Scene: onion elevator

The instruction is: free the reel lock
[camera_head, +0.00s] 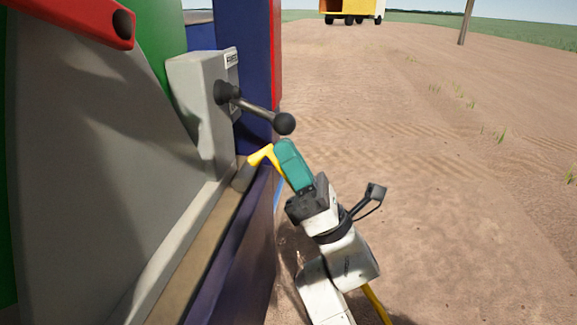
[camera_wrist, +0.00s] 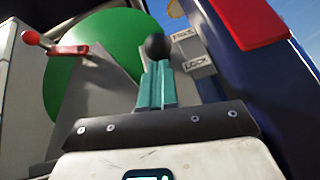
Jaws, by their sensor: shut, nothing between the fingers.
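The reel lock is a grey box (camera_head: 206,105) with a lever (camera_head: 258,107) ending in a black ball knob (camera_head: 284,123). In the head view the lever slants down to the right, out from the box. In the wrist view the box's plate (camera_wrist: 195,58) carries the words FREE above and LOCK below. My gripper (camera_head: 284,146) has teal fingers that are shut and empty, with their tips just below the knob. In the wrist view the knob (camera_wrist: 156,46) shows right beyond the fingertips (camera_wrist: 159,66); whether they touch is unclear.
A yellow bent piece (camera_head: 262,156) lies close left of my fingers, above the machine's ledge (camera_head: 190,250). A red handle (camera_head: 80,20) juts out at upper left. A blue post (camera_head: 255,65) stands behind the lever. Open dirt ground (camera_head: 450,200) lies to the right.

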